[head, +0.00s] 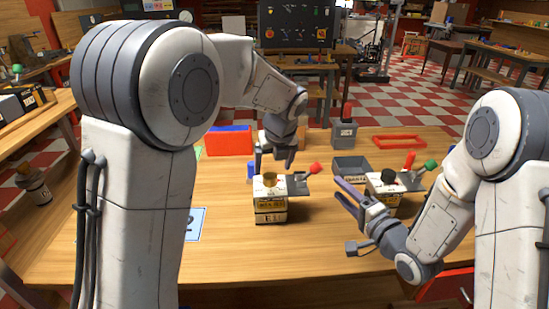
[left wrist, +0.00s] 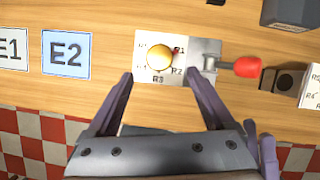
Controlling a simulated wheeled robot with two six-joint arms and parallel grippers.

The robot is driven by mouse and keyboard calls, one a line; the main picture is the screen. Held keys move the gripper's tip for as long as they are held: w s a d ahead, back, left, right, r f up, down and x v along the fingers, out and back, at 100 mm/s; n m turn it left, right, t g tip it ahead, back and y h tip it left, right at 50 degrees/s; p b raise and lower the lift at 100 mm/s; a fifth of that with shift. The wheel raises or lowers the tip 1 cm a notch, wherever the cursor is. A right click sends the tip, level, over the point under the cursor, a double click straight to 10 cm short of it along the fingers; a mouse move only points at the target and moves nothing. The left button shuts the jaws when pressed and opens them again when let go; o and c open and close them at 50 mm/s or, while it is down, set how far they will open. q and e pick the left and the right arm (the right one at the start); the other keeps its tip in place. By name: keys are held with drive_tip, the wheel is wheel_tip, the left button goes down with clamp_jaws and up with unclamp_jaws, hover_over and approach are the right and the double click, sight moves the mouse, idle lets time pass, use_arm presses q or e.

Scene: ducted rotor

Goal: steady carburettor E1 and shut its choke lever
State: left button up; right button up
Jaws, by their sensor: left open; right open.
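Carburettor E1 (head: 270,212) stands upright on the table, a white labelled block with a brass-coloured top. Its choke lever, with a red knob (head: 316,168), sticks out to the right and upward. In the left wrist view its top plate (left wrist: 148,64) and the red knob (left wrist: 247,68) show from above. My left gripper (head: 274,158) is open just above and behind it. In the left wrist view its fingertips (left wrist: 160,75) flank the plate's near edge, with no grip visible. My right gripper (head: 338,193) is open and empty, right of E1.
A second carburettor (head: 385,191) with a green-knobbed lever (head: 431,165) stands close to my right gripper. A grey tray (head: 351,170) and a red frame (head: 398,141) lie behind. A blue-bordered E2 card (left wrist: 66,55) lies left of E1. The table front is mostly clear.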

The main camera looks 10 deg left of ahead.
sight(271, 177)
use_arm(q)
drive_tip(key=x, duration=0.6)
drive_tip(key=shift+w+f, duration=0.15)
drive_tip(key=shift+f, duration=0.15)
clamp_jaws()
idle(0.6)
use_arm(e)
drive_tip(key=shift+o, duration=1.3)
use_arm(q)
drive_tip(key=shift+r, duration=0.1)
use_arm(e)
drive_tip(key=w+a+n, duration=0.8)
drive_tip(key=w+a, duration=0.1)
drive_tip(key=w, duration=0.2)
drive_tip(key=shift+w+f+y, duration=0.3)
drive_tip(key=shift+w+f, duration=0.05)
drive_tip(key=shift+f, duration=0.1)
